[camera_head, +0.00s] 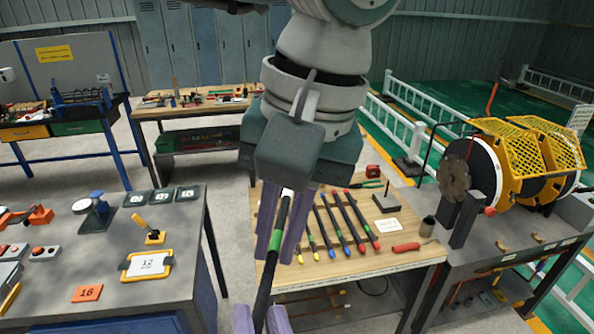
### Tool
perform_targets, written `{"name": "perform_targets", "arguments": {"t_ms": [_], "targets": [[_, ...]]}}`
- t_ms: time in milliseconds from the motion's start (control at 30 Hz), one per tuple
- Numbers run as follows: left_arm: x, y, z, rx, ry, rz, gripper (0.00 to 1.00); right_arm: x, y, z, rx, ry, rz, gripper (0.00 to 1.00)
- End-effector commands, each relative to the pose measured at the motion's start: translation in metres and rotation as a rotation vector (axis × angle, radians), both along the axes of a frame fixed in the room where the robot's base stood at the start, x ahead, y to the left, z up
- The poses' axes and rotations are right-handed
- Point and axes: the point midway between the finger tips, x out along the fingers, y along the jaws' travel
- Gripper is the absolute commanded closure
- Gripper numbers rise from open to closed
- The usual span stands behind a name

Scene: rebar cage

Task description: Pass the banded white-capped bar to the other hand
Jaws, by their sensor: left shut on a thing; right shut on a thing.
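The banded bar (268,271) is dark with green bands and a white cap (287,192) at its upper end. It hangs tilted in the air, in front of the wooden table. My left gripper (279,247), with purple fingers, comes down from above and is shut on the bar around its upper part. My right gripper (262,314) shows only its purple fingertips at the bottom edge. They are shut on the lower part of the same bar. The bar's lower end is hidden or out of view.
Several dark bars (343,226) with yellow, blue and red ends lie on the wooden table (410,262). A red-handled tool (406,247) lies near its right edge. A grey bench (190,240) stands left, and a machine with yellow guards (510,150) stands right. Bare floor separates bench and table.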

Motion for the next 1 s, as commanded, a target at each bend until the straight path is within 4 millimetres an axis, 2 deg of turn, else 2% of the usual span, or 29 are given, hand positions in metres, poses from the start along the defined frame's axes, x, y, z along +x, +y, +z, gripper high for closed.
{"name": "perform_targets", "arguments": {"t_ms": [100,967,1000], "targets": [[0.0005,-0.0037,0.0006,-0.012,-0.005,-0.001,1.00,-0.0020,0.0053,0.0032,0.012,-0.005,0.015,1.00],[-0.0001,-0.0051,0.0007,-0.015,-0.004,-0.003,1.00,-0.0021,0.0063,0.0045,0.015,-0.006,0.016,1.00],[-0.0001,-0.0052,0.0008,-0.015,-0.004,-0.003,0.84,-0.0017,0.0067,0.0057,0.016,-0.009,0.017,1.00]]}}
